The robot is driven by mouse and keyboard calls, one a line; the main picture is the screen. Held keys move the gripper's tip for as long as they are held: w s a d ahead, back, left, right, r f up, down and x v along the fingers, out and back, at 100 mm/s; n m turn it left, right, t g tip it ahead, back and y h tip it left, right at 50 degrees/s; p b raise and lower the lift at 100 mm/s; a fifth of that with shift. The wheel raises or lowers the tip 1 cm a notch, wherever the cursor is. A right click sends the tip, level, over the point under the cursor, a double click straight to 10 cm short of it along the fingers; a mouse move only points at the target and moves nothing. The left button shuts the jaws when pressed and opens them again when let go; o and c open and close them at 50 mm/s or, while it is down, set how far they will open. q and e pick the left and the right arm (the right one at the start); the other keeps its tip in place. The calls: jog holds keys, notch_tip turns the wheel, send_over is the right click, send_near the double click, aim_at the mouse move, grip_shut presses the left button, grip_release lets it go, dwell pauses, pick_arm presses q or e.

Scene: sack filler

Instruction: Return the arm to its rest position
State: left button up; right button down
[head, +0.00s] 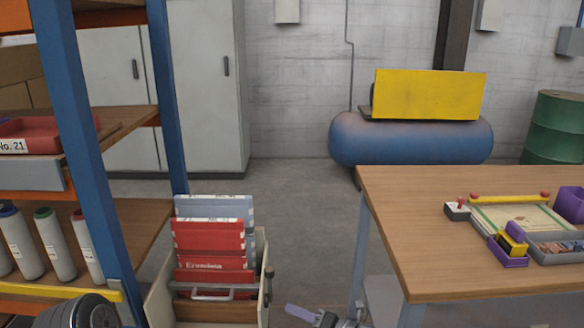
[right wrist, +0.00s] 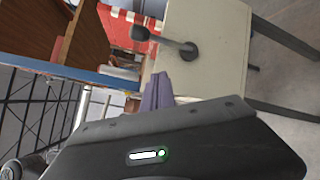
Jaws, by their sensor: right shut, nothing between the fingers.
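My right gripper (head: 301,313) shows at the bottom edge of the head view, low and to the right of a cream-sided bin. Its purple-grey fingers (right wrist: 157,92) are together and empty in the right wrist view. The bin's cream side wall (right wrist: 222,50) is close by in that view, with a dark lever (right wrist: 165,40) mounted on it. I cannot tell whether the fingers touch the wall. The rest of the right arm is mostly out of the head view. My left gripper is not in view.
The bin holds red sacks (head: 208,238) and grey-blue ones behind. A shelf with a blue post (head: 75,130) stands at left. A wooden table (head: 410,210) with small trays stands at right. Floor (head: 290,200) is clear between bin and table.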

jog(key=s+a+f+n+g+h+p, duration=0.1)
jog(key=s+f+n+g+h, duration=0.25)
jog(key=s+f+n, duration=0.65)
jog(key=s+a+f+n+g+h+p, duration=0.15)
jog(key=s+f+n+g, duration=0.25)
jog(key=s+f+n, duration=0.5)
jog(key=s+d+r+n+h+p, duration=0.2)
jog(key=s+d+r+n, duration=0.1)
jog(key=s+n, duration=0.5)
jog(key=s+d+r+n+h+p, duration=0.2)
jog(key=s+d+n, duration=0.3)
jog(key=s, duration=0.6)
jog(key=r+n+g, duration=0.1)
jog(key=n, duration=0.1)
jog(key=shift+s+d+r+n+h+p, duration=0.15)
jog(key=shift+s+d+n+h+p, duration=0.2)
jog(key=shift+s+n+h+p, duration=0.05)
